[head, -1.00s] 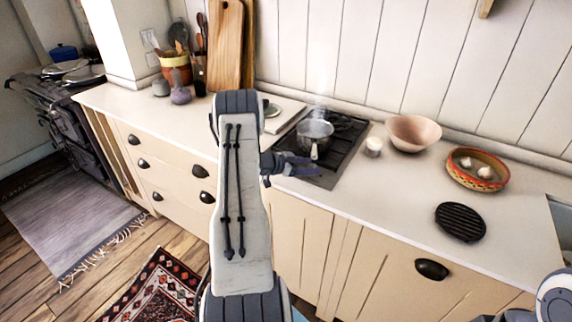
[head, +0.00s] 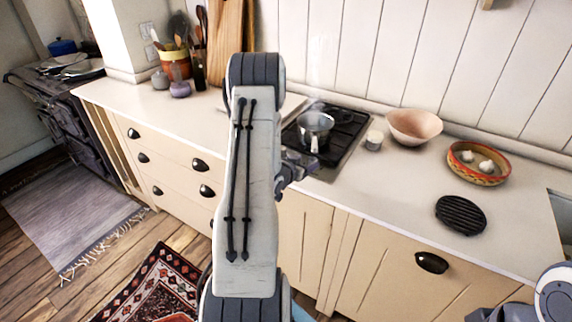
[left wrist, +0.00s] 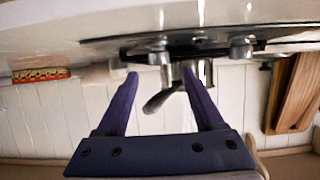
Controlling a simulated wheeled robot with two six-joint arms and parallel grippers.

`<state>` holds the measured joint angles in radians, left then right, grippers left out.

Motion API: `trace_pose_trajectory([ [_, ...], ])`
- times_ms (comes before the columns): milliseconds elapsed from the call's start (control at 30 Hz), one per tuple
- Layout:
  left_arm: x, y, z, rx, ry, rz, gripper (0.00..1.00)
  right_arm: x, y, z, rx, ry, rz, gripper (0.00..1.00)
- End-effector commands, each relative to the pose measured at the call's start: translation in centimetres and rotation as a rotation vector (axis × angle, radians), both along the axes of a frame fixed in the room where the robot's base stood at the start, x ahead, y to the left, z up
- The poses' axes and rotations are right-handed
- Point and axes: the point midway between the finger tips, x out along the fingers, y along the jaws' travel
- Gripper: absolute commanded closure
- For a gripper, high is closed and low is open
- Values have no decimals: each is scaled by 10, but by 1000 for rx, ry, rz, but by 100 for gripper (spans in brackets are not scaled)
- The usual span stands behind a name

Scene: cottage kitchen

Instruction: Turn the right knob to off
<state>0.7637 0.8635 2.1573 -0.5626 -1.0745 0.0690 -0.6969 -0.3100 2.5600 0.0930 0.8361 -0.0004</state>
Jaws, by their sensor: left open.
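A black hob (head: 345,135) is set in the worktop with a steaming steel pot (head: 314,130) on it. In the left wrist view, which is upside down, two metallic knobs show at the hob's front: the right knob (left wrist: 160,56) at picture left and the left knob (left wrist: 242,48) at picture right. My left gripper (left wrist: 160,76) is open and empty, its fingers pointing towards the hob front, with the right knob between the fingertips in that view. I cannot tell whether they touch it. In the head view the gripper (head: 303,164) is by the hob's front edge, and the knobs cannot be made out.
The pot's dark handle (left wrist: 163,98) shows beyond the fingers. A white cup (head: 374,141), a pink bowl (head: 414,127), a patterned dish with garlic (head: 462,172) and a black trivet (head: 460,214) stand to the right. Wooden boards (head: 229,45) lean behind.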

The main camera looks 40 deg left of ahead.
Motion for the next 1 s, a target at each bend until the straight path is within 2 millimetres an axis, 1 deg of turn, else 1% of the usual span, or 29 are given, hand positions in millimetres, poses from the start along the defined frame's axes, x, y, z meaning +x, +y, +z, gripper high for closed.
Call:
trace_pose_trajectory([
  [33, -10, -2, 2, 0, 0, 2, 31, 0, 0, -5, 0, 0, 0, 50],
  [100, -21, -4, 7, 1, 0, 2, 31, 0, 0, -8, 0, 0, 0, 50],
  [333, -54, -12, 21, 0, 0, 2, 31, 0, 0, -15, 0, 0, 0, 50],
  [367, -57, -12, 25, 0, -2, 0, 31, 0, 0, -14, 0, 0, 0, 50],
  [400, -52, -8, 31, 0, -3, -23, 31, 0, 0, 0, -1, 1, 0, 50],
  [567, -47, 3, 34, -2, -11, -103, 31, 0, 0, 24, 0, 0, 0, 50],
  [700, -46, 12, 35, -3, -13, -181, 31, 0, 0, 45, 0, 0, 0, 50],
  [900, -53, 22, 31, -2, -9, -283, 31, 0, 0, 70, 0, 0, 0, 50],
  [1000, -56, 25, 28, -2, -6, -319, 31, 0, 0, 77, 0, 0, 0, 50],
])
